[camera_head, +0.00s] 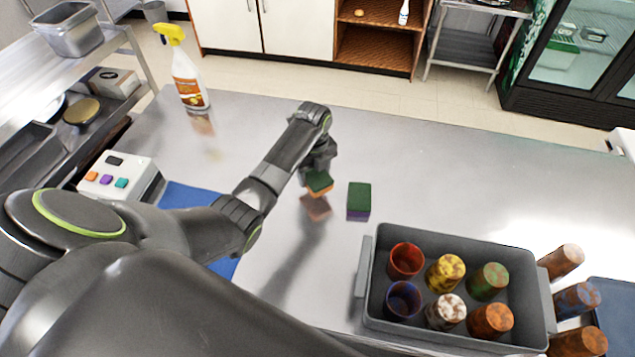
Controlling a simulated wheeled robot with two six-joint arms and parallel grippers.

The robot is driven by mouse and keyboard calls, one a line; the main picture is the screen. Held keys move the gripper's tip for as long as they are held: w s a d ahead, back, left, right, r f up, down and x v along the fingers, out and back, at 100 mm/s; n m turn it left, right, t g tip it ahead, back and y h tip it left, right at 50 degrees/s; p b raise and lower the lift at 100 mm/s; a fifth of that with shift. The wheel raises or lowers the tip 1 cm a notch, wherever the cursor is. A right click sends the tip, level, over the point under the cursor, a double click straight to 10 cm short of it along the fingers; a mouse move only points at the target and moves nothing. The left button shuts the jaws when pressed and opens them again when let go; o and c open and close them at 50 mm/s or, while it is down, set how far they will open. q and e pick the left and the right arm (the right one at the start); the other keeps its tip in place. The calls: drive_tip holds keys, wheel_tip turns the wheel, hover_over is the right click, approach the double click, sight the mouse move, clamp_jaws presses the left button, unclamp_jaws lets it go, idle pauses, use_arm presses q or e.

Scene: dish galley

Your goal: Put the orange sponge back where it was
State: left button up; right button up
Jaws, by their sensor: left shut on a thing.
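The orange sponge (319,190), with a dark green top, is in the jaws of my left gripper (319,172), near the middle of the steel counter (420,160). The gripper points down and is shut on it. An orange reflection shows in the counter just below the sponge, which seems to be held a little above the surface. A second sponge, purple with a green top (359,200), stands on the counter just to the right, apart from the held one. My right gripper is not in view.
A grey bin (365,290) with several coloured cups stands at the front right, with more cups and a blue tray (615,300) beyond it. A button box (125,178), a blue mat (188,196) and a spray bottle (188,80) are at left. The counter's back right is clear.

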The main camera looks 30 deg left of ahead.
sight(314, 183)
use_arm(q)
wheel_tip(314, 183, down, 4)
drive_tip(key=shift+f, duration=0.4)
drive_tip(key=shift+f, duration=0.1)
drive_tip(key=o, duration=1)
drive_tip(key=shift+o, duration=0.2)
drive_tip(key=shift+r+p, duration=0.2)
drive_tip(key=shift+p, duration=0.1)
wheel_tip(314, 183, up, 12)
drive_tip(key=shift+f+b, duration=0.1)
drive_tip(key=shift+b, duration=0.7)
